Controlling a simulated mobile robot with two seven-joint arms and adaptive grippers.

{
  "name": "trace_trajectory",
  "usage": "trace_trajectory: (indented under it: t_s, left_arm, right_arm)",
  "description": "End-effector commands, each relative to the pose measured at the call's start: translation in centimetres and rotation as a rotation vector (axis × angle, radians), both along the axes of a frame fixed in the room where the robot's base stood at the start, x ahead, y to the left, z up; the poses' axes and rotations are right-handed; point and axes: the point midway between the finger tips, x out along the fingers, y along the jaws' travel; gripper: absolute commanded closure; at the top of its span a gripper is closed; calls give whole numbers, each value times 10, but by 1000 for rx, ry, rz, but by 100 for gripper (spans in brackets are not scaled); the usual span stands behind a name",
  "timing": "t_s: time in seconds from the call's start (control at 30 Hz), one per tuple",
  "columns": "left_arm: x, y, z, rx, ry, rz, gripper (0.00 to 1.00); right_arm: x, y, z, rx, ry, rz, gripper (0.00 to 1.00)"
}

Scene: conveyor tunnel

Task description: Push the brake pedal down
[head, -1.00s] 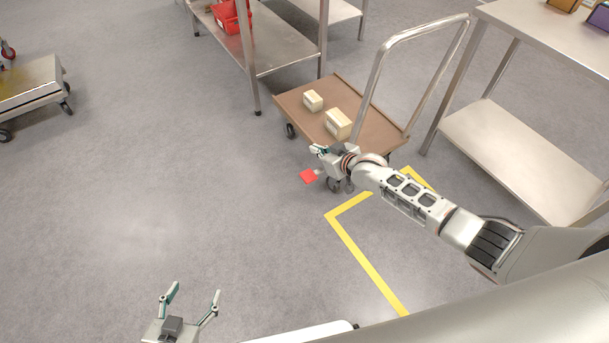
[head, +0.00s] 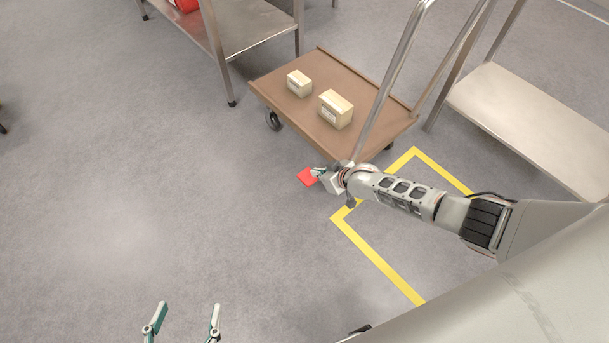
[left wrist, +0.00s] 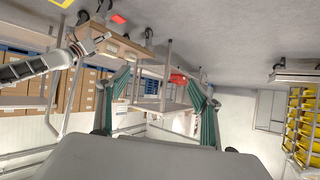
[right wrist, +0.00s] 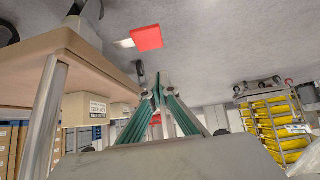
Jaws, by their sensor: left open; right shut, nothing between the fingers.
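The brake pedal is a flat red plate (head: 307,177) at the near edge of a brown platform cart (head: 335,110), low by the floor. My right gripper (head: 318,172) is shut and empty. In the head view it overlaps the right side of the pedal; contact cannot be told. In the right wrist view the pedal (right wrist: 147,38) shows apart from the closed fingertips (right wrist: 158,92), with a pale arm beside it. It also shows small in the left wrist view (left wrist: 118,18). My left gripper (head: 184,318) is open and empty above the floor at the bottom left.
Two cartons, one small (head: 299,83) and one larger (head: 336,109), sit on the cart. Its metal handle (head: 395,75) rises beside my right arm. A yellow floor line (head: 375,255) runs below. Steel shelves stand behind and right.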

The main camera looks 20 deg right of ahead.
Motion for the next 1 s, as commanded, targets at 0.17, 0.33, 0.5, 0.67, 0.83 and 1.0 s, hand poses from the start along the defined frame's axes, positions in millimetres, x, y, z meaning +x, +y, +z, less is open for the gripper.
trace_trajectory:
  t_s: [0.17, 0.33, 0.5, 0.67, 0.83, 1.0]
  left_arm:
    - [3, -15, 1, -71, -7, 11, 35]
    - [9, -26, 10, -134, -25, 24, 35]
    - [6, -43, 10, -254, -8, 57, 35]
    - [-1, -60, 5, -384, 25, 100, 35]
    - [-2, -69, 7, -455, 36, 125, 35]
    - [-2, -70, 9, -473, 36, 131, 35]
  right_arm:
    - [9, 7, -40, -1, 21, 0, 100]
    - [26, 13, -58, -1, 21, 0, 100]
    - [43, 19, -74, -1, 20, 1, 100]
    - [43, 17, -95, -1, 19, 0, 100]
    - [47, 17, -101, -1, 10, 1, 100]
    - [50, 17, -99, -1, 5, 1, 100]
